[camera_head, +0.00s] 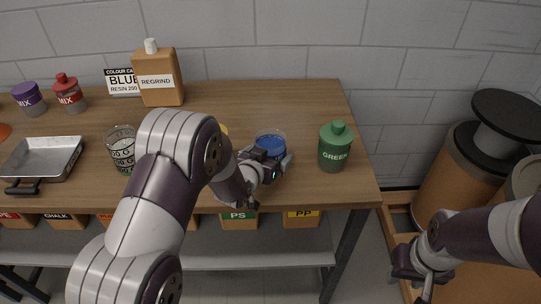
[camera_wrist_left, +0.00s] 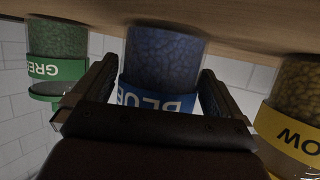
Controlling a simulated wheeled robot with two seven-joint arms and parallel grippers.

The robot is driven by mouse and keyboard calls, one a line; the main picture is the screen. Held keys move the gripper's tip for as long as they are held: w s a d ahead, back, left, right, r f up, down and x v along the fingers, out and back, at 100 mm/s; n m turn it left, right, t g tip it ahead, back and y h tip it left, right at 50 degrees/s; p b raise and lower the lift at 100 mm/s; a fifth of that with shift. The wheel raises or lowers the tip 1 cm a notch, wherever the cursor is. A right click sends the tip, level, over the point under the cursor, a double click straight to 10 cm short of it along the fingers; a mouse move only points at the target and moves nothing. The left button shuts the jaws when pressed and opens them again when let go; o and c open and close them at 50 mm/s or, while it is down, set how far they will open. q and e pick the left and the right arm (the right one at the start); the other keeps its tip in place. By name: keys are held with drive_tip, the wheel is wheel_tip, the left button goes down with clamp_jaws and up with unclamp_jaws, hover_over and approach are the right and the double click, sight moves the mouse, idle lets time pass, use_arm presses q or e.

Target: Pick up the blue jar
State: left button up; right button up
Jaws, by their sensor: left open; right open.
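The blue jar (camera_head: 271,141) is a clear jar of blue pellets standing near the front of the table. In the left wrist view, which shows things upside down, the jar (camera_wrist_left: 162,62) with its blue "BLUE" label is between the fingers of my left gripper (camera_wrist_left: 157,88). The fingers are open, one on each side of the jar; whether they touch it cannot be told. In the head view my left gripper (camera_head: 272,167) is at the front of the jar and hides its lower part. My right gripper (camera_head: 418,282) is open and empty, low at the right, away from the table.
A green bottle (camera_head: 334,148) stands right of the blue jar. A yellow jar (camera_wrist_left: 297,100) is on its other side, mostly behind my left arm in the head view. A glass jar (camera_head: 121,149), metal tray (camera_head: 40,160) and regrind bottle (camera_head: 158,80) stand farther left.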

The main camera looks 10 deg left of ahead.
sight(268, 145)
use_arm(q)
drive_tip(key=shift+r, duration=0.1)
drive_tip(key=c, duration=1.1)
drive_tip(key=shift+r, duration=0.5)
wheel_tip(268, 145, up, 3)
drive_tip(key=shift+f, duration=0.1)
drive_tip(key=s+d+r, duration=0.6)
drive_tip(key=d+r, duration=0.1)
drive_tip(key=d, duration=0.2)
drive_tip(key=shift+s+d, duration=0.35)
drive_tip(key=shift+r, duration=0.1)
